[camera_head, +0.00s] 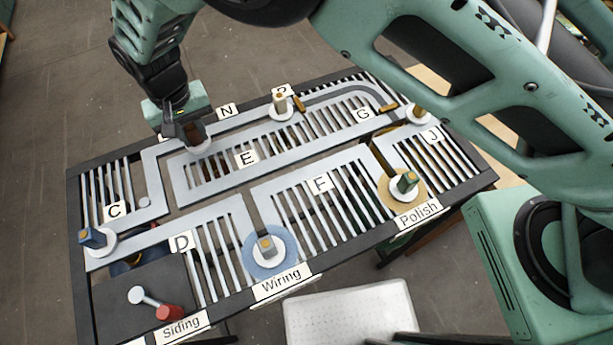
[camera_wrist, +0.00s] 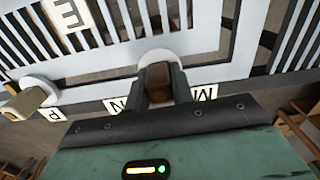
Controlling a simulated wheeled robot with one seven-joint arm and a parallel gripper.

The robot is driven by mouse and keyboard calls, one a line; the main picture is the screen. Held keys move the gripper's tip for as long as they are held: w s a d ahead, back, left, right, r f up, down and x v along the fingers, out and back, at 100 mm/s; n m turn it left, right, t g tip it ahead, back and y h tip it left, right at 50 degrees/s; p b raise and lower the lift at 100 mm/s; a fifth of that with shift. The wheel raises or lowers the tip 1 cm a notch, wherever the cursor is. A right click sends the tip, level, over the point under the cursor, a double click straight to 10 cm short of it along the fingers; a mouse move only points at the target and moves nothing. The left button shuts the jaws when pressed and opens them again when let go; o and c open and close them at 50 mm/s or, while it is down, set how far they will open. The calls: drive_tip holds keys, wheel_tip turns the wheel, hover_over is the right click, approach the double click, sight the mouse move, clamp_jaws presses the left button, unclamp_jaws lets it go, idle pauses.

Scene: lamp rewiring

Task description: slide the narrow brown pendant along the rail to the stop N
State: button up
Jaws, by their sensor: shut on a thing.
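The brown pendant (camera_head: 197,131) stands on a white round base in the pale rail's back run, near the back left corner. My gripper (camera_head: 187,133) is shut on it from behind. In the wrist view the brown block (camera_wrist: 158,82) sits between the two dark fingers (camera_wrist: 160,75), with the white base just beyond. The stop label N (camera_head: 226,111) lies on the back edge, a little right of the pendant; in the wrist view the N label (camera_wrist: 117,105) is partly covered beside the fingers. The M label (camera_wrist: 203,93) is on their other side.
A cream-topped peg (camera_head: 280,103) stands at P, farther right along the back run. A blue peg (camera_head: 93,237) is at front left, a yellow-topped one (camera_head: 265,246) by Wiring, a green one (camera_head: 407,182) by Polish. The rail between the pendant and P looks clear.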

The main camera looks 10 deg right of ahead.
drive_tip(key=shift+w+d, duration=0.25)
drive_tip(key=shift+d, duration=0.65)
drive_tip(key=shift+w+d, duration=0.2)
drive_tip(key=shift+d, duration=0.7)
drive_tip(key=shift+w+d, duration=0.25)
drive_tip(key=shift+d, duration=0.65)
drive_tip(key=o, duration=1)
wheel_tip(320, 180, up, 17)
drive_tip(key=b, duration=0.5)
drive_tip(key=shift+r, duration=0.2)
drive_tip(key=shift+b, duration=0.3)
drive_tip(key=s+d+f+n+b, duration=0.2)
drive_tip(key=s+d+f, duration=0.2)
drive_tip(key=s+d, duration=0.6)
drive_tip(key=s+d+f+n+b, duration=0.2)
drive_tip(key=s+d+f, duration=0.3)
drive_tip(key=s+d, duration=0.5)
drive_tip(key=d+b, duration=0.1)
drive_tip(key=d, duration=0.4)
drive_tip(key=shift+s+d+y+b, duration=0.15)
drive_tip(key=shift+s+y+b, duration=0.15)
drive_tip(key=shift+s, duration=0.1)
